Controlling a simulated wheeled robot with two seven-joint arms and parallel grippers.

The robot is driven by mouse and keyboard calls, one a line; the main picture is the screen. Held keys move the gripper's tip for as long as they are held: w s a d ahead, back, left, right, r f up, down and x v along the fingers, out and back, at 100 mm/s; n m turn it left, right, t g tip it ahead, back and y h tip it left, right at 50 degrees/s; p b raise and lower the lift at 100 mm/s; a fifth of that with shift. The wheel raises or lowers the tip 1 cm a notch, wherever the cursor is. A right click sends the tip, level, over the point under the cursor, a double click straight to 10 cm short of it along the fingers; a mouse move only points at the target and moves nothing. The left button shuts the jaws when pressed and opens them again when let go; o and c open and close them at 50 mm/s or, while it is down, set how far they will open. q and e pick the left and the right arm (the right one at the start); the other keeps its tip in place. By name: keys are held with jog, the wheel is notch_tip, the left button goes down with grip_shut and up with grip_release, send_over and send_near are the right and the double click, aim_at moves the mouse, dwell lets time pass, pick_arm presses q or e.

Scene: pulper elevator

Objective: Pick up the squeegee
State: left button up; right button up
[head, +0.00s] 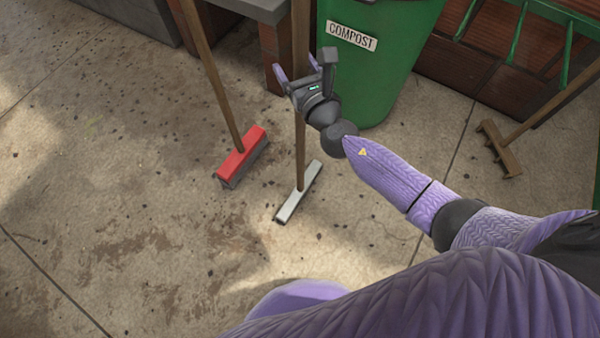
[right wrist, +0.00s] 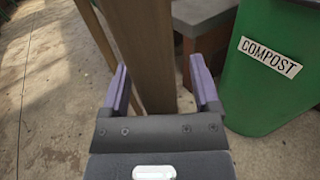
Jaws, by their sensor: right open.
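The squeegee (head: 298,192) stands upright with its pale grey head on the concrete floor and its wooden handle rising past my right gripper. My right gripper (head: 298,68) is open at the upper part of this handle. In the right wrist view, the wooden handle (right wrist: 142,45) shows between the two purple fingers of the gripper (right wrist: 159,66), with a visible gap on the right side. Whether the left finger touches the handle cannot be told. My left gripper is not in view.
A red-headed broom (head: 241,155) stands just left of the squeegee. A green compost bin (head: 385,75) stands close to the right of my gripper. A grey-topped ledge (head: 262,8) is behind. A wooden rake-like tool (head: 498,148) stands at right. Floor at left is clear.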

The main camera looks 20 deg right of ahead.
grip_shut()
dwell(0.9)
dwell(0.4)
